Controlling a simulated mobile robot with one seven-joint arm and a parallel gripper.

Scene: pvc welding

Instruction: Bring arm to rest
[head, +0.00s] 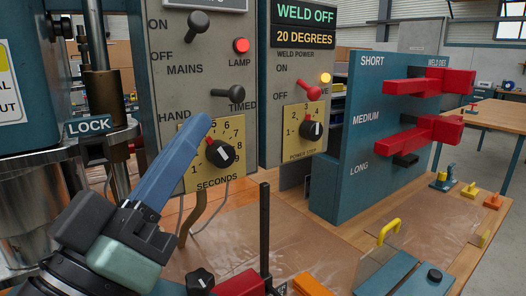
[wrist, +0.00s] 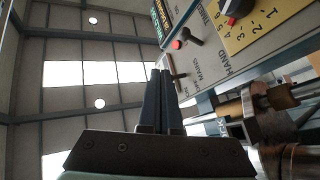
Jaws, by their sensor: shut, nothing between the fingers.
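My gripper (head: 205,122) is shut and empty in the head view, its blue fingers together and pointing up to the right. It is in front of the panel with the seconds dial (head: 219,152); whether it touches the panel cannot be told. In the wrist view the shut fingers (wrist: 160,78) point up toward the ceiling, with the panel tilted at upper right. The fingers hide part of the seconds dial plate in the head view.
A lock column (head: 97,95) stands left of the panel. A blue rack (head: 345,150) with red weld dies (head: 430,82) stands at right on the wooden bench (head: 448,215). A black post (head: 265,225), a red block and a yellow-handled guard (head: 389,232) are in front.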

